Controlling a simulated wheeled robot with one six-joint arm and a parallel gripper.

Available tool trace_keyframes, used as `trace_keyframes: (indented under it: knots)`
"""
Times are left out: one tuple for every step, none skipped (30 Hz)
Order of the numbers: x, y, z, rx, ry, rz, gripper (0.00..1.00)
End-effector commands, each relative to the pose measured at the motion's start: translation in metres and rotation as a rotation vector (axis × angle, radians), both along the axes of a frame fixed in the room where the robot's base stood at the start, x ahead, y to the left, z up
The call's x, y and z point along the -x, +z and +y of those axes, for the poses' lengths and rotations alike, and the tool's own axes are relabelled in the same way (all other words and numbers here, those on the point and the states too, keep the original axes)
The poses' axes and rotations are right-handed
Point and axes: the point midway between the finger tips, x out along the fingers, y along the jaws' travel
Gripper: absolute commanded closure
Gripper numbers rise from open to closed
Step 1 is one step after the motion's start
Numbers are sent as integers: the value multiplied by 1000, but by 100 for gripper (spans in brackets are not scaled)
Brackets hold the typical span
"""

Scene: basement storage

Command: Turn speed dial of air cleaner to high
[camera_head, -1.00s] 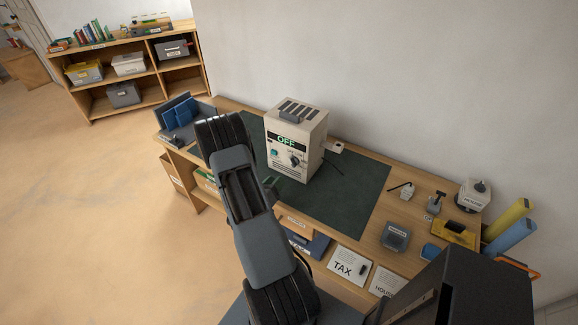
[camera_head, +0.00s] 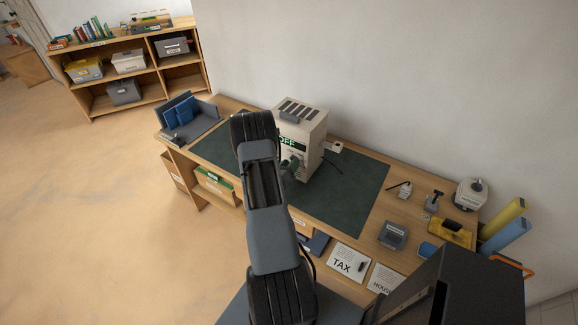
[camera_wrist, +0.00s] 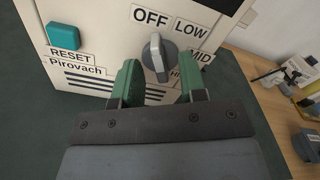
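The air cleaner (camera_head: 302,128) is a cream box with a top grille on the green desk mat, partly hidden by my arm in the head view. Its front fills the upper part of the wrist view. The speed dial (camera_wrist: 157,57) is a grey knob with its light pointer toward the OFF label (camera_wrist: 150,18). LOW, MID and a partly hidden HI label run down its right side. A teal RESET button (camera_wrist: 62,37) is on the left. My gripper (camera_wrist: 160,80) is open, its green fingers on either side below the dial, with nothing held.
The mat (camera_head: 345,195) is clear right of the air cleaner. A blue-grey file holder (camera_head: 187,118) stands at the desk's left end. Small tools, a yellow tray (camera_head: 452,233) and rolled tubes (camera_head: 505,225) are at the right. A TAX sheet (camera_head: 348,262) is at the front edge.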

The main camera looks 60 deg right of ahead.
Motion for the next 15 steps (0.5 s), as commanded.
trace_keyframes:
  knots:
    - [0,0,0,0,0,0,62]
    - [0,0,0,0,0,0,65]
    - [0,0,0,0,0,0,68]
    - [0,0,0,0,0,0,71]
    - [0,0,0,0,0,0,74]
    - [0,0,0,0,0,0,78]
    - [0,0,0,0,0,0,81]
    - [0,0,0,0,0,0,84]
    - [0,0,0,0,0,0,88]
    - [0,0,0,0,0,0,90]
    - [0,0,0,0,0,0,93]
    - [0,0,0,0,0,0,97]
    - [0,0,0,0,0,0,100]
    - [0,0,0,0,0,0,100]
    - [0,0,0,0,0,0,100]
